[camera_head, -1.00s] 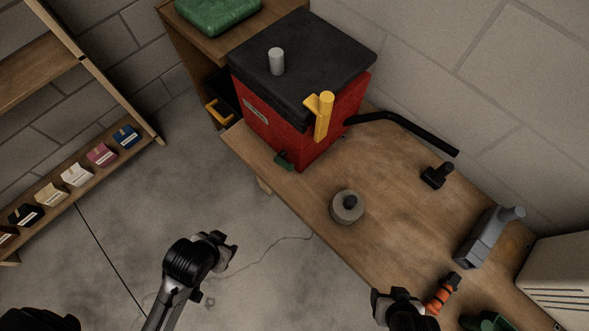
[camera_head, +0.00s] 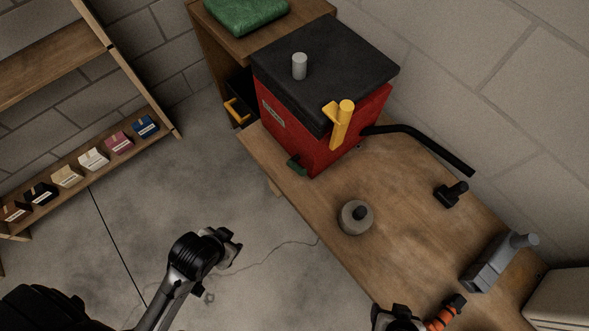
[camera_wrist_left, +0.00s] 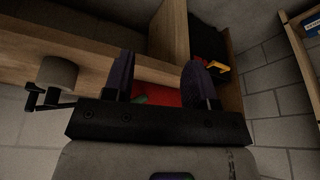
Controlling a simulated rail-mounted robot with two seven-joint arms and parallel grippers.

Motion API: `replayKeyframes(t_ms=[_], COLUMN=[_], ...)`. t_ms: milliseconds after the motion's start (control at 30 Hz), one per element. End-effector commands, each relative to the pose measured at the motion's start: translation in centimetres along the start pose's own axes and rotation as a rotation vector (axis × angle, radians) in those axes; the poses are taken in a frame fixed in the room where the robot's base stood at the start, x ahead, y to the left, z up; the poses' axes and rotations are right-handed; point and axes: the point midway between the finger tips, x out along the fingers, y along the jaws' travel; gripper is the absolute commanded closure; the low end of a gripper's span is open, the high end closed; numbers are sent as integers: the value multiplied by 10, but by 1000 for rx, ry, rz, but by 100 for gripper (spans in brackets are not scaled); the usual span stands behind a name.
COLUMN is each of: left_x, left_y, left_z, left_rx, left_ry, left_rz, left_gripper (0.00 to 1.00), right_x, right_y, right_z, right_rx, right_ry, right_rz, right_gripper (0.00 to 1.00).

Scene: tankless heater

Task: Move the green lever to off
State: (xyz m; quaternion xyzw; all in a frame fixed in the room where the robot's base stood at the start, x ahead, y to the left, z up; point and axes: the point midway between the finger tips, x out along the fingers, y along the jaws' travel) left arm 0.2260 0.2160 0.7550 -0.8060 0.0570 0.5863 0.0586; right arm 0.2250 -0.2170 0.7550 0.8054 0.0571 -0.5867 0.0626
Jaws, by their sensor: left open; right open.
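The green lever (camera_head: 297,164) is a small dark green handle low on the front of the red heater box (camera_head: 330,150), near the table edge. My left gripper (camera_head: 230,247) is below and left of it, over the floor and apart from the lever. In the left wrist view its two fingers (camera_wrist_left: 160,82) are spread and empty, with the red box beyond them. A bit of green (camera_wrist_left: 139,99) shows between them, mostly hidden by the gripper body. My right gripper (camera_head: 398,314) is at the bottom edge, partly cut off, far from the lever.
A yellow handle (camera_head: 341,125) and a black pipe (camera_head: 420,143) stick out from the box. A grey round object (camera_head: 355,217), a black fitting (camera_head: 451,194) and a grey tool (camera_head: 497,264) sit on the wooden table (camera_head: 410,230). An orange-handled item (camera_head: 441,319) is beside my right gripper.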

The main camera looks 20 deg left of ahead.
Motion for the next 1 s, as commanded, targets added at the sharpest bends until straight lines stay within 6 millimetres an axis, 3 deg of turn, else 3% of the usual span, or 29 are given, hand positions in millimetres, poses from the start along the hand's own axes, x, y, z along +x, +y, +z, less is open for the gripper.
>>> replayKeyframes(t_ms=[467, 667, 767, 833, 1000], left_x=[1, 12, 31, 54, 86], left_y=[-3, -18, -34, -38, -23], left_z=[0, -18, -25, -26, -48], left_rx=[10, 56, 118, 167, 57], left_ry=[0, 50, 43, 23, 150], left_rz=[-7, -50, -89, -53, 145], left_gripper=[47, 47, 47, 47, 47], right_x=[0, 15, 25, 31, 34], right_y=[0, 0, 0, 0, -1], right_z=[0, 5, 8, 10, 11], right_rx=[0, -1, -2, -2, -2], right_ry=[0, 0, 0, 0, -1], right_rz=[0, 0, 1, 2, 1], right_gripper=[36, 36, 36, 36, 36])
